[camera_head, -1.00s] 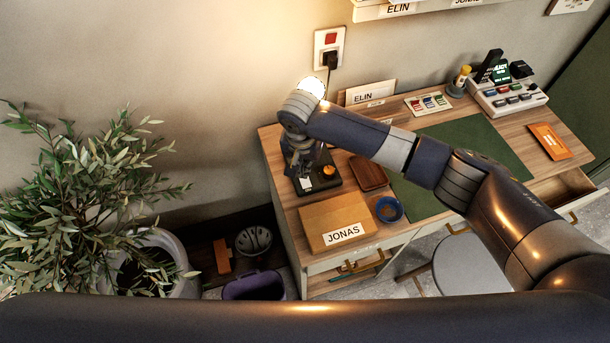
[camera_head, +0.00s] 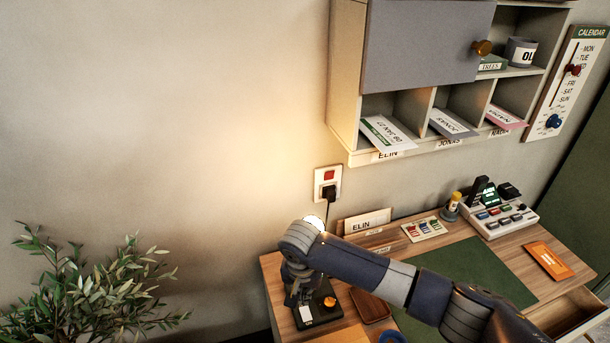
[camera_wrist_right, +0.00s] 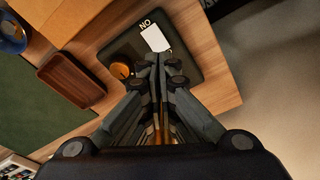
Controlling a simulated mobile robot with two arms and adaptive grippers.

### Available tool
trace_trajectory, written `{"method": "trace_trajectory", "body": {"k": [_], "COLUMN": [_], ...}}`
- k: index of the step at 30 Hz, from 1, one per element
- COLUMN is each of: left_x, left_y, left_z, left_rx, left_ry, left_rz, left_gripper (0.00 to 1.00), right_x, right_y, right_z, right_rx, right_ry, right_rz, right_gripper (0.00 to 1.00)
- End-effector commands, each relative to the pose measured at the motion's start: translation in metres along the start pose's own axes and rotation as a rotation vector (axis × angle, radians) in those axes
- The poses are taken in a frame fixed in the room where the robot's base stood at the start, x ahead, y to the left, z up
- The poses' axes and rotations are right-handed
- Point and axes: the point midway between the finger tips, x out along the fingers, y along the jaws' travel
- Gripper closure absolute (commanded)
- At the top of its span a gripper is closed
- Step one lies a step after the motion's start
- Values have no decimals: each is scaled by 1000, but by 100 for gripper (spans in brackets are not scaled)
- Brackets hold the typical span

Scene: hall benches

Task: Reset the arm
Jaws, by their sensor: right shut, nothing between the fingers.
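My right arm (camera_head: 375,275) reaches across the desk from the lower right. My right gripper (camera_head: 299,297) points down at the desk's left end, over a black base (camera_head: 318,315) with an orange knob and a white patch. In the right wrist view my right gripper (camera_wrist_right: 155,62) is shut and empty, its fingertips beside the white patch (camera_wrist_right: 155,38) and the orange knob (camera_wrist_right: 120,70). I cannot tell whether the tips touch the base. A bright glow shows behind the arm's bend. My left gripper is not in view.
The wooden desk (camera_head: 465,232) holds a brown tray (camera_head: 370,304), a green mat (camera_head: 470,268), an orange envelope (camera_head: 549,261) and a button console (camera_head: 500,213). A wall cabinet (camera_head: 425,45) with letter slots hangs above. A plant (camera_head: 75,290) stands at left.

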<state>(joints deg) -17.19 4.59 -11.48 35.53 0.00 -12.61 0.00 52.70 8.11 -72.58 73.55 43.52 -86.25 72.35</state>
Motion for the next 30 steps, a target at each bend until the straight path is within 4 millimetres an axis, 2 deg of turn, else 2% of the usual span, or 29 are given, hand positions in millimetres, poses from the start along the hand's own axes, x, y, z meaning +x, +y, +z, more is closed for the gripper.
{"method": "trace_trajectory", "body": {"k": [2,5,12,17,20,23,26,30], "left_x": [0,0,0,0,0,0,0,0], "left_y": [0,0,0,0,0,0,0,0], "left_z": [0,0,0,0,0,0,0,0], "left_rx": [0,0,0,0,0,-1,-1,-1], "left_ry": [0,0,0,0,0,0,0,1], "left_rz": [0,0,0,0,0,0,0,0], "left_gripper": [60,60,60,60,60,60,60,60], "right_x": [1,3,1,-10,-15,-19,-21,-24], "right_y": [-1,-7,-32,-28,-14,9,41,98], "right_z": [2,18,94,127,139,149,157,168], "right_rx": [-5,-40,-214,-287,-308,-318,-318,-319], "right_ry": [-3,-22,-77,-55,-25,14,56,111], "right_rz": [-4,-33,-226,-347,-394,-415,-408,-349], "right_gripper": [100,100,100,100,100,100,100,100]}}
